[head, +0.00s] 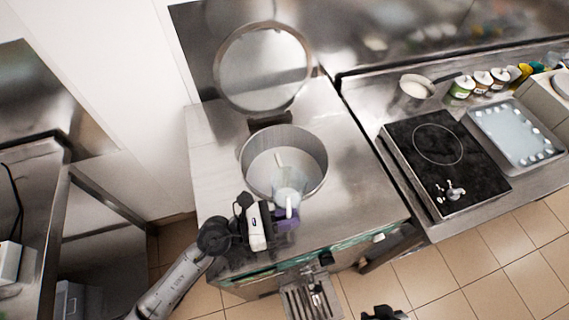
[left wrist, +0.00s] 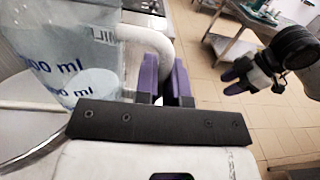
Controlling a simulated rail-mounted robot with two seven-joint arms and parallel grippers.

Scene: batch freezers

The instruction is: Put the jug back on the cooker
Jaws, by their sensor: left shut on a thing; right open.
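The clear jug (head: 288,178) with blue millilitre print is over the near side of the batch freezer's open round tub (head: 312,150). Its white handle is between the purple fingers of my left gripper (head: 284,219), which is shut on it. The left wrist view shows the jug (left wrist: 62,55) at the left and the gripper's fingers (left wrist: 166,84) around the handle. My right gripper (left wrist: 243,82) is open and empty, low over the floor, away from the jug.
The freezer's round lid (head: 263,68) stands open behind the tub. A tray (head: 512,132) lies right of the cooker. A gap separates the freezer and the cooker counter.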

